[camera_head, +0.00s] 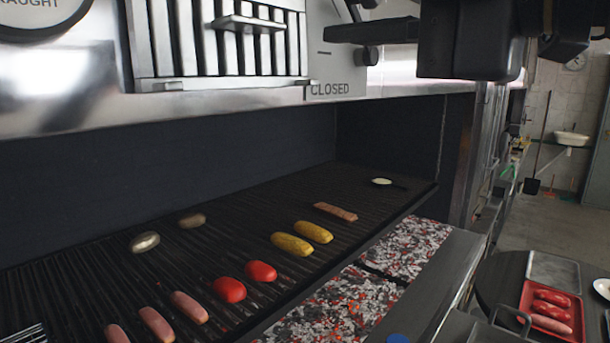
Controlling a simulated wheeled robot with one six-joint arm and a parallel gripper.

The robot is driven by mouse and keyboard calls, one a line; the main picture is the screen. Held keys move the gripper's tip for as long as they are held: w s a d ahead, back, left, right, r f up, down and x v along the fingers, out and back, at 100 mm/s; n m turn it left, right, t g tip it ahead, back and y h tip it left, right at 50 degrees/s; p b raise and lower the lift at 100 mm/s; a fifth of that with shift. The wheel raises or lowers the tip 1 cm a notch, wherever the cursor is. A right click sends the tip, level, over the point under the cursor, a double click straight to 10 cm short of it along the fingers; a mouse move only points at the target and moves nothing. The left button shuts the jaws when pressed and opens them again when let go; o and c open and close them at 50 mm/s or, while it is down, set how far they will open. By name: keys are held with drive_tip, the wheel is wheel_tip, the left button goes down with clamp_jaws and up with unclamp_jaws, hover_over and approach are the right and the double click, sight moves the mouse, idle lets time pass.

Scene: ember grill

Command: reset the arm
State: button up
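Black parts of my arm (470,40) hang across the upper right of the head view, in front of the grill's hood. A flat dark bar that looks like part of my gripper (375,31) reaches left from them, near the damper's CLOSED label (330,89). The top edge cuts off much of the arm. I cannot make out both fingertips, so whether the gripper is open or shut does not show. I see nothing held in it.
Sausages (157,324), red tomatoes (261,271), yellow corn pieces (291,244), a brown strip (335,212) and potatoes (145,242) lie on the grate (90,270). Glowing coals (340,304) lie in front. A red tray (528,297) with food stands lower right. Floor (540,220) shows beyond.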

drive_tip(key=shift+w+a, duration=0.1)
drive_tip(key=p+x, duration=0.2)
drive_tip(key=x, duration=0.4)
idle(1.0)
drive_tip(key=shift+f, duration=0.1)
drive_tip(key=shift+b+v, duration=0.95)
drive_tip(key=shift+v, duration=2)
drive_tip(key=shift+p+x, duration=2.15)
drive_tip(key=shift+x, duration=2.95)
drive_tip(key=shift+r+p, duration=0.45)
drive_tip(key=shift+w, duration=0.1)
